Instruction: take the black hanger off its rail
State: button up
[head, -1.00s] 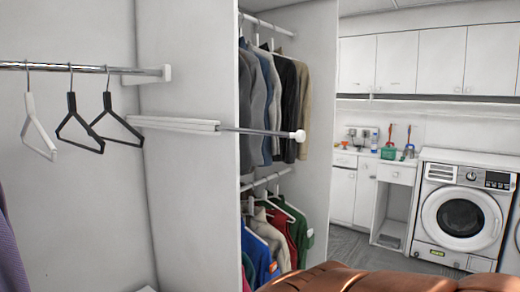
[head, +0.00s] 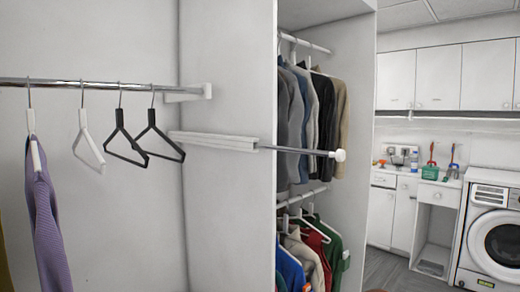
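Two black hangers hang empty side by side on a shiny metal rail (head: 60,83) in the upper left of the head view. The left black hanger (head: 122,145) and the right black hanger (head: 163,140) both hang by their hooks, with a small gap between the hooks. The right one is nearer the rail's white end bracket (head: 203,92). My gripper is not in view.
A white hanger (head: 88,142) and a purple garment (head: 48,215) on another hanger share the rail. A pull-out rod (head: 300,151) sticks out from the white partition. Jackets (head: 318,115) hang beyond it. Cabinets and a washing machine (head: 490,240) stand at right.

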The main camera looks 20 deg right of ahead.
aim_at(151, 113)
jog(key=k, duration=0.5)
jog(key=z, duration=0.8)
jog(key=i, duration=0.8)
jog(key=u, duration=2.15)
